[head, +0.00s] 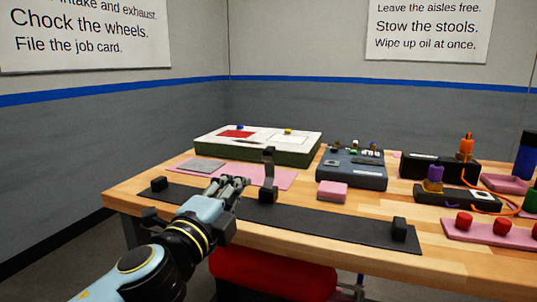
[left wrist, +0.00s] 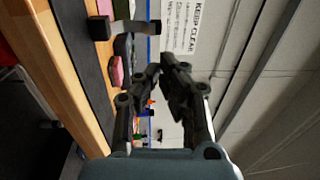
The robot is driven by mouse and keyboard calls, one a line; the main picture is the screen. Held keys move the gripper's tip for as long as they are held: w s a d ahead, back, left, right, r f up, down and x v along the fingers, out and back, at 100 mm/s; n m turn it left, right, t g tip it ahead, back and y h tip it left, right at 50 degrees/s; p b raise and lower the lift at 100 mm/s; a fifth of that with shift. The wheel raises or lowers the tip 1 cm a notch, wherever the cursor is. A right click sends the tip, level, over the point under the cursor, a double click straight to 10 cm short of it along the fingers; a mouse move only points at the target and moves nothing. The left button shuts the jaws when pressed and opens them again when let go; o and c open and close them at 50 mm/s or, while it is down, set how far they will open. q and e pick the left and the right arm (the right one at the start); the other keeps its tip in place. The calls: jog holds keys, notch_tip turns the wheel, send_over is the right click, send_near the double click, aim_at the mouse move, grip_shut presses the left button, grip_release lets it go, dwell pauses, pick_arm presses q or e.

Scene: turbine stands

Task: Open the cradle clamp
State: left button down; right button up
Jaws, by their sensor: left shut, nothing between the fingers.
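The cradle clamp (head: 269,172) stands on the long black base (head: 325,221) near the table's front. It shows as a grey upright piece with a black block at its foot and a dark top end. It also shows sideways at the top of the left wrist view (left wrist: 132,27). My left gripper (head: 246,182) is shut and empty, just left of the clamp in the head view and apart from it in the left wrist view. Whether the clamp is latched cannot be told. My right gripper is not in view.
Black end blocks (head: 159,184) (head: 399,229) stand on the base. Behind are a pink mat (head: 270,180), a white-topped case (head: 258,143) and a blue-grey box (head: 352,176). A pink block (head: 332,191) sits nearby. Red knobs (head: 464,221) and an orange cable crowd the right.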

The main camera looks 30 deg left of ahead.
aim_at(266, 153)
pick_arm(q)
jog(key=p+x, duration=0.2)
jog(key=x, duration=1)
jog(key=shift+w+p, duration=0.15)
jog(key=shift+p, duration=0.15)
jog(key=shift+w+a, duration=0.1)
jog(key=shift+w, duration=0.55)
jog(key=w+p, duration=0.1)
jog(key=p, duration=0.1)
jog(key=w+p, duration=0.1)
jog(key=p, duration=0.2)
jog(key=shift+a+r+g+h, duration=0.25)
jog(key=shift+r+g+h, duration=0.05)
jog(key=shift+r+g, duration=0.1)
jog(key=shift+w+f+b, duration=0.15)
jog(key=shift+w+b, duration=0.15)
jog(key=shift+s+a, duration=0.1)
